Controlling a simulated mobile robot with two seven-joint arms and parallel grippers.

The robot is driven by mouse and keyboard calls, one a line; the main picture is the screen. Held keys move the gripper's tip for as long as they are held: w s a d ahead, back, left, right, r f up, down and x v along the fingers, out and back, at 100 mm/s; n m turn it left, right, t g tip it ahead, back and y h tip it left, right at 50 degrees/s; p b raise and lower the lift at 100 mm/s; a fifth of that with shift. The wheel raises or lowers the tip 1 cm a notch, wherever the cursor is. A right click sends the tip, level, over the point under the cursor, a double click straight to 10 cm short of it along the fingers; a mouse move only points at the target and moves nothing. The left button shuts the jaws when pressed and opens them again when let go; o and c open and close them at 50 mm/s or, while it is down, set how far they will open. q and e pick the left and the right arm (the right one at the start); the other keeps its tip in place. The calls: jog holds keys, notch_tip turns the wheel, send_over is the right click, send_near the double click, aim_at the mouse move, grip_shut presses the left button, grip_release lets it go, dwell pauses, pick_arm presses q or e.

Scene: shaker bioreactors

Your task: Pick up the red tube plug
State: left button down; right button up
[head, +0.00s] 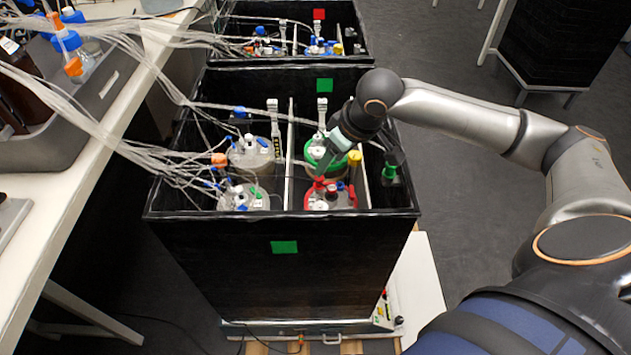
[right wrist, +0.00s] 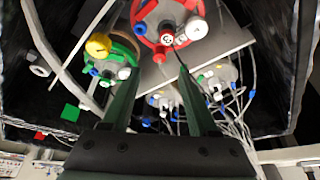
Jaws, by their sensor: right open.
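A red-rimmed vessel lid (head: 331,203) sits at the front right of the black box in the head view. Small red plugs (head: 320,184) stand on it beside a blue one. My right gripper (head: 325,163) is open, pointing down and left just above and behind the red plugs. Its two fingers (right wrist: 159,72) show apart in the right wrist view, with no plug held between them. Which red piece is the tube plug is unclear. My left gripper is out of view.
A green-rimmed vessel (head: 318,153) with a yellow cap (head: 355,157) stands right behind. Two clear-lidded vessels stand left of a white divider (head: 290,160). Many thin tubes run left to a bench (head: 60,215). The box's black walls (head: 280,225) surround the vessels.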

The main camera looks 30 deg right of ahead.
aim_at(320, 178)
jog(key=x, duration=0.4)
jog(key=shift+b, duration=0.4)
jog(key=shift+b+x, duration=0.75)
jog(key=shift+x, duration=2.05)
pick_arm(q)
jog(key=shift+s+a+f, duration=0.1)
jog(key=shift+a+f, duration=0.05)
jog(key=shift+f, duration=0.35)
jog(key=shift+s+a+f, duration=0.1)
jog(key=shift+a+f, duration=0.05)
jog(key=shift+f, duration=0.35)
pick_arm(e)
grip_shut()
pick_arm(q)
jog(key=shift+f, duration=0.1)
